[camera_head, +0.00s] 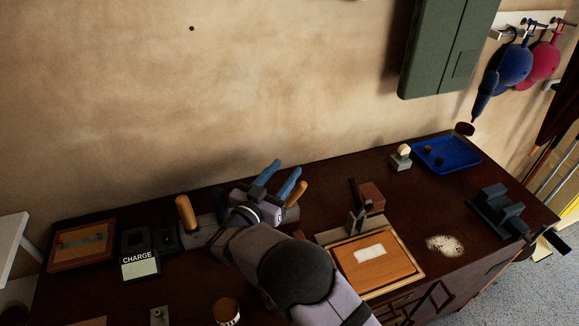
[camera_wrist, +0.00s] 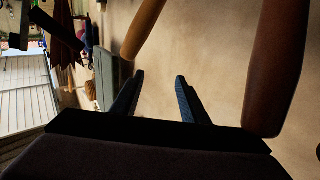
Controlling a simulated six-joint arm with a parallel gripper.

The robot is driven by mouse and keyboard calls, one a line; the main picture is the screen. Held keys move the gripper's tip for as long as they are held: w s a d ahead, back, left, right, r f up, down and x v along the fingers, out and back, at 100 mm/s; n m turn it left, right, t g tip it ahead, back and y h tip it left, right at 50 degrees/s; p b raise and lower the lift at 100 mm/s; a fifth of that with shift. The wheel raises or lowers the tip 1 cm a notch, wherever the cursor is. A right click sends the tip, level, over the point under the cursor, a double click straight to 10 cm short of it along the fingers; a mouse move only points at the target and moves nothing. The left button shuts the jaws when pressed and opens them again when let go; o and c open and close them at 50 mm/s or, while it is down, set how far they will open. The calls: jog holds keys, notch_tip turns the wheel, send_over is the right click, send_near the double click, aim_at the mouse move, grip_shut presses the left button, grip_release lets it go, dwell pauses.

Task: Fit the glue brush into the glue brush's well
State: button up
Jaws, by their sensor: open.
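My gripper (camera_head: 286,170) is open, its two blue fingers apart and pointing up toward the wall above the back of the bench. In the wrist view my gripper (camera_wrist: 160,76) has nothing between its fingertips. A wooden handle (camera_head: 186,211) stands upright in a grey block left of my gripper. Another wooden handle (camera_head: 296,193) shows just right of the fingers, partly hidden by my gripper. Two wooden handles appear in the wrist view, one above the fingers (camera_wrist: 144,30) and one at the right (camera_wrist: 276,70). I cannot tell which is the glue brush; its well is not identifiable.
A charge box (camera_head: 140,262) and a framed board (camera_head: 82,246) lie left. A wooden panel in a frame (camera_head: 376,262) lies right of my arm. A blue tray (camera_head: 458,158) and dark clamp (camera_head: 497,212) are farther right. A small cup (camera_head: 227,311) stands at the front.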

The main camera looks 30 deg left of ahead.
jog(key=shift+s+a+r, duration=0.1)
jog(key=shift+s, duration=1.1)
